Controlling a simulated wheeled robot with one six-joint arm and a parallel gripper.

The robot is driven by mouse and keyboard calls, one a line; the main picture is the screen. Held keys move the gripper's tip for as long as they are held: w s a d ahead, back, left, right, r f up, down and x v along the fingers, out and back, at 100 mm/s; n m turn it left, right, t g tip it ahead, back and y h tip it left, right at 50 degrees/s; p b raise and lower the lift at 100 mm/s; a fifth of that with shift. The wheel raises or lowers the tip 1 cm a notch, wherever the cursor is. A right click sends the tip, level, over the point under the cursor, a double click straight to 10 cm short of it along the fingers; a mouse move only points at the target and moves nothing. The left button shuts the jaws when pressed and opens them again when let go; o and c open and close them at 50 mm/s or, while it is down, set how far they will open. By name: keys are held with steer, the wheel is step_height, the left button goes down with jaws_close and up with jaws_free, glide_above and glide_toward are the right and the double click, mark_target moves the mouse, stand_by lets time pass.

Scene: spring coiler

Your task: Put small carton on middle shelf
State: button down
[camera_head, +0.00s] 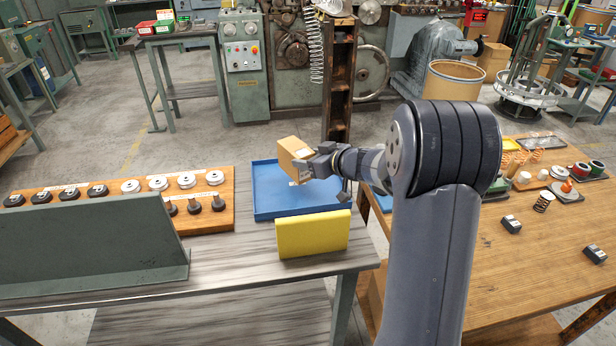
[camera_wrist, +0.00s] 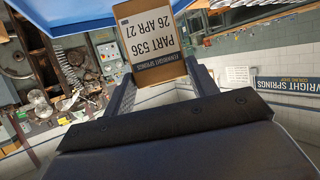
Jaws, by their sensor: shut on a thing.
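A small brown carton (camera_head: 295,157) is held up in the air above the blue tray on the grey bench. My gripper (camera_head: 312,166) is shut on it from the right. In the wrist view the carton (camera_wrist: 153,65) sits between the fingers of my gripper (camera_wrist: 163,82). Its white label with dark print, "PART 536 26 APR 27", reads upside down there. The carton looks tilted in the head view. I cannot make out which surface is the middle shelf in either view.
The blue tray (camera_head: 262,212) lies below the carton, with a yellow block (camera_head: 312,234) in front. A wooden board (camera_head: 130,190) with knobs and a grey-green angled plate (camera_head: 90,237) stand left. A rusty column (camera_head: 338,85) rises behind. A wooden bench (camera_head: 530,265) with small parts is right.

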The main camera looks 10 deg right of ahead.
steer(key=shift+f+b, duration=0.5)
steer(key=shift+f, duration=1.5)
steer(key=shift+f, duration=0.15)
steer(key=shift+c, duration=2.4)
jaws_free()
